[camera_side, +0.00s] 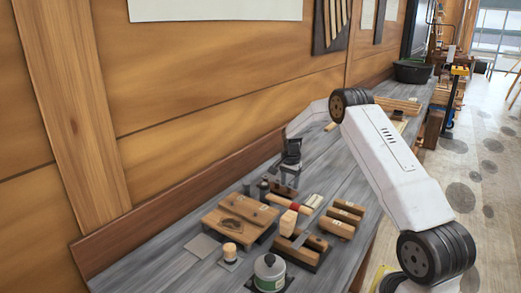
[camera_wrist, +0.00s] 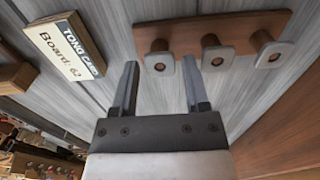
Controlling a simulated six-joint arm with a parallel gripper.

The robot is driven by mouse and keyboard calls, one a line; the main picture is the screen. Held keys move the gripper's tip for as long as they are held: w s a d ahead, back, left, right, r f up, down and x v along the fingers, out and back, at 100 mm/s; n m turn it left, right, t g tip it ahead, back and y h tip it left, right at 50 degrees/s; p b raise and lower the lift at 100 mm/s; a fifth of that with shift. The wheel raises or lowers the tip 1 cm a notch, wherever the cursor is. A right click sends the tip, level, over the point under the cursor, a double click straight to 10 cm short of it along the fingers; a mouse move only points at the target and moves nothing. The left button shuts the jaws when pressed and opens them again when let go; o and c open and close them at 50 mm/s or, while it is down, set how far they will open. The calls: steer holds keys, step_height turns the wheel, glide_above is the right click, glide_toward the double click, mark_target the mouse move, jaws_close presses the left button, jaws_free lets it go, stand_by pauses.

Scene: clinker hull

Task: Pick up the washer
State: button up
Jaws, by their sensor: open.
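Three pale grey, rounded-square washers, each with a dark hole, show in the wrist view: a left one (camera_wrist: 168,59), a middle one (camera_wrist: 217,50) and a right one (camera_wrist: 275,46). Each sits at the end of a short round peg on a reddish-brown wooden rack (camera_wrist: 190,28). My gripper (camera_wrist: 160,63) is open and empty, its two fingers apart, with the left washer seen between their tips. I cannot tell how far the tips are from it. In the side view my gripper (camera_side: 290,166) hangs low over the bench near the rack (camera_side: 284,188); the washers are too small to make out there.
A card reading "Board: 62" (camera_wrist: 65,47) lies left of the rack. Blocks, a mallet (camera_side: 288,204), a wooden board (camera_side: 240,216) and a grey canister (camera_side: 269,272) crowd the bench front. A wooden wall (camera_side: 200,90) runs behind. Grey planks between card and rack are clear.

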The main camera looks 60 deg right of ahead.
stand_by(0.4)
jaws_close()
steer(key=shift+r, duration=0.45)
step_height(320, 180, up, 3)
steer(key=shift+s, duration=0.1)
steer(key=s+a+r, duration=0.7)
steer(key=s+r, duration=0.2)
steer(key=s, duration=0.2)
steer(key=shift+s+a+r, duration=0.15)
steer(key=shift+s+r, duration=0.1)
steer(key=shift+s, duration=0.15)
stand_by(0.4)
